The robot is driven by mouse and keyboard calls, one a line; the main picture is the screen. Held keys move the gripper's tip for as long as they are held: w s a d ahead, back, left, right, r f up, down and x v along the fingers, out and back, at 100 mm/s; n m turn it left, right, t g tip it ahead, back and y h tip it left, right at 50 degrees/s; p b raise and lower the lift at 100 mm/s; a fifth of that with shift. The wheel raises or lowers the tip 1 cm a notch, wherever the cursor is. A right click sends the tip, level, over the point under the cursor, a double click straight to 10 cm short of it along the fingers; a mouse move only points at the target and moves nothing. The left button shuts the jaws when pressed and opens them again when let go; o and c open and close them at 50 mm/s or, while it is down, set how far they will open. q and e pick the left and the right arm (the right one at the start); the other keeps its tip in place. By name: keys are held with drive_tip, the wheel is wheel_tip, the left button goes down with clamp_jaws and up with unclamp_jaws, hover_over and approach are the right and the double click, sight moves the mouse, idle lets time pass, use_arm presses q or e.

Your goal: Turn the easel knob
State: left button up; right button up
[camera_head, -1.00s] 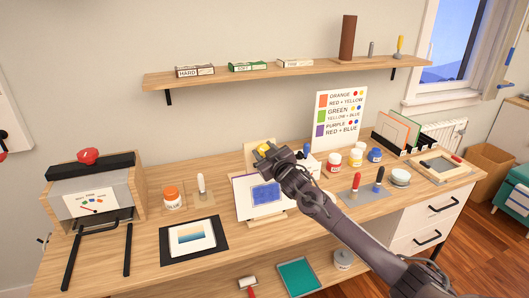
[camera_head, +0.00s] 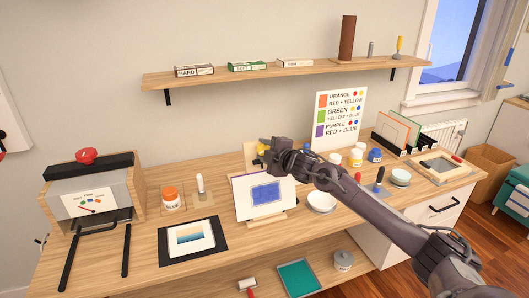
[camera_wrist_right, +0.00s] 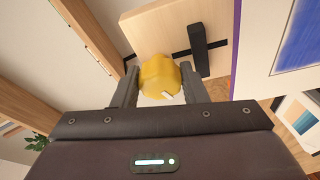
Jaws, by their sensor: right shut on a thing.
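The yellow easel knob (camera_wrist_right: 160,76) sits between the two fingers of my right gripper (camera_wrist_right: 158,88) in the right wrist view, and the fingers are shut on its sides. A small white mark shows on the knob's near face. In the head view my right gripper (camera_head: 266,150) is at the top of the easel (camera_head: 250,158), and only a bit of yellow knob shows behind it. The easel holds a white sheet with a blue square (camera_head: 265,192). My left gripper is not in view.
A white bowl (camera_head: 321,201) stands right of the easel, under my right forearm. Paint jars (camera_head: 374,155) and a colour chart (camera_head: 338,118) are behind and right. A shelf (camera_head: 290,72) runs above.

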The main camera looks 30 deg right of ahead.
drive_tip(key=n+g, duration=0.1)
drive_tip(key=n, duration=0.2)
drive_tip(key=shift+n, duration=0.4)
drive_tip(key=n, duration=0.3)
drive_tip(key=shift+g+b, duration=0.35)
drive_tip(key=shift+g, duration=0.05)
drive_tip(key=shift+r, duration=0.1)
